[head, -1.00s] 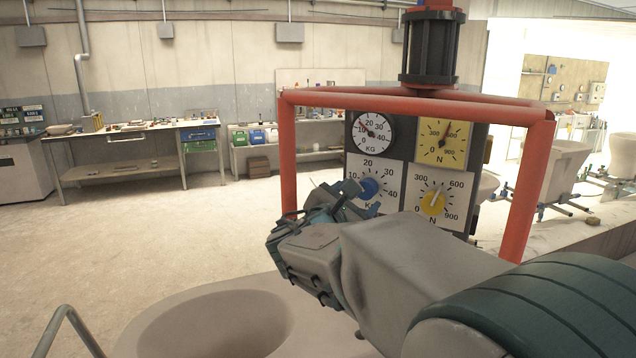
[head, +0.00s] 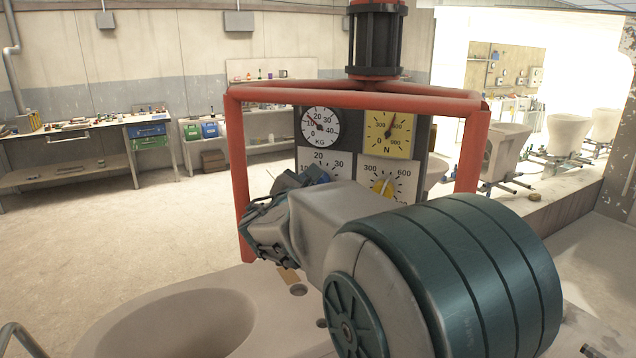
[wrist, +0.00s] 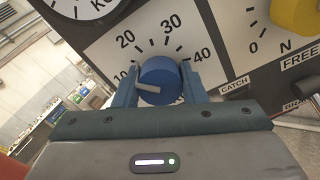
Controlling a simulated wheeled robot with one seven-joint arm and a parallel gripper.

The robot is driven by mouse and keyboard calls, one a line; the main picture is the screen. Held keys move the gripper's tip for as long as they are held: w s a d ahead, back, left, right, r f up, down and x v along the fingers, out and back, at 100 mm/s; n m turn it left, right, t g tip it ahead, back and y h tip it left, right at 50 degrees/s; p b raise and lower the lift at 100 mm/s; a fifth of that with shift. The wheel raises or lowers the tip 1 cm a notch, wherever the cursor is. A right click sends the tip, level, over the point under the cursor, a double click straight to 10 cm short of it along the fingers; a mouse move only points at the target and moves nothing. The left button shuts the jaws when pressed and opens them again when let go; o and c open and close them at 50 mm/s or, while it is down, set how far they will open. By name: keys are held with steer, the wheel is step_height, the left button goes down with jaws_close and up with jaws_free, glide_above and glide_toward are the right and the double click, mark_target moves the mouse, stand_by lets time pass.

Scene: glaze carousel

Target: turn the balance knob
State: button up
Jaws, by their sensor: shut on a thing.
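The blue knob (wrist: 158,75) sits on the white KG dial (wrist: 110,48) of the dark panel. My gripper (wrist: 160,88) has one finger on each side of the knob and is shut on it. The knob's pale pointer mark points left in the wrist view, near the 10. In the head view my gripper (head: 305,181) and arm hide most of the knob and the lower part of its dial. Above it, the round KG gauge (head: 320,128) has its needle pointing up and left, near 10.
A yellow knob (head: 382,187) on the N dial is right of the blue one, under a yellow N gauge (head: 390,134). A red tube frame (head: 240,180) surrounds the panel. A pale basin (head: 185,325) stands at lower left. Open floor lies left.

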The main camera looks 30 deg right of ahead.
steer(key=shift+f+b, duration=0.15)
steer(key=shift+b, duration=0.3)
steer(key=shift+f+m+b, duration=0.15)
steer(key=shift+m+b, duration=0.35)
steer(key=shift+b, duration=0.5)
steer(key=m+b, duration=0.1)
steer(key=b, duration=0.3)
steer(key=shift+m, duration=0.4)
steer(key=m+b, duration=0.2)
steer(key=b, duration=0.1)
steer(key=shift+b, duration=0.4)
steer(key=shift+r+m+b, duration=0.2)
steer(key=shift+m+b, duration=0.3)
steer(key=shift+b, duration=0.15)
steer(key=shift+r, duration=0.1)
steer(key=o, duration=1)
